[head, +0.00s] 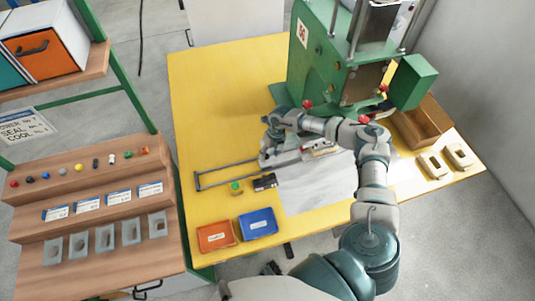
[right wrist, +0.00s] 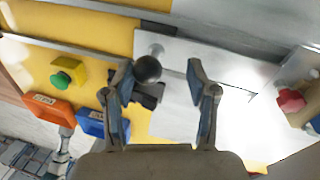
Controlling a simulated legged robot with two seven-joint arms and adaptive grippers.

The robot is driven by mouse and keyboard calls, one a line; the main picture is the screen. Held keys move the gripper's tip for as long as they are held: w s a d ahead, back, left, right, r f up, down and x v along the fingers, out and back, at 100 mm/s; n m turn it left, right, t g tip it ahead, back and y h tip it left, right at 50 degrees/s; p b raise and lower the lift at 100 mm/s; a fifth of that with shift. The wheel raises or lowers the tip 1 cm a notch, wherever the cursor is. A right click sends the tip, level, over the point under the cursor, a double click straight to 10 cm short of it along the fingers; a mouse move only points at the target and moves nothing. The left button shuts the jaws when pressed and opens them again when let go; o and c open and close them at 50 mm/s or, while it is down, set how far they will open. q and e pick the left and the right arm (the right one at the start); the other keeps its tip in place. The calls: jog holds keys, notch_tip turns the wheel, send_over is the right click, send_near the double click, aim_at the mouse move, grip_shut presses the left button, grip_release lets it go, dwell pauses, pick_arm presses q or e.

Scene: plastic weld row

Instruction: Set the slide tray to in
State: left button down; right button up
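The slide tray (head: 285,158) is a flat metal piece on two thin rails (head: 222,172) at the foot of the green press (head: 325,65). The rails run out to the left, bare at that end. In the right wrist view a metal plate (right wrist: 185,75) carries a black ball knob (right wrist: 148,69). My right gripper (right wrist: 160,88) is open, its fingers apart on either side of the knob; contact cannot be told. In the head view my right gripper (head: 268,140) hangs over the tray and hides part of it. My left gripper is not in view.
A wooden box (head: 422,122) stands right of the press. A wooden stepped rack (head: 90,215) is at left. The yellow table's (head: 215,100) back left is clear.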

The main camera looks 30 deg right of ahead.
jog(key=shift+d, duration=0.2)
jog(key=shift+a, duration=0.15)
jog(key=shift+w+a, duration=0.1)
jog(key=shift+a, duration=0.1)
jog(key=shift+w+a+r, duration=0.1)
jog(key=shift+a+r, duration=0.05)
jog(key=shift+r, duration=0.05)
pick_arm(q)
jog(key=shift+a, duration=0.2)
pick_arm(e)
notch_tip(320, 180, up, 11)
jog(key=d, duration=0.2)
jog(key=shift+s+d, duration=0.2)
jog(key=shift+d, duration=0.1)
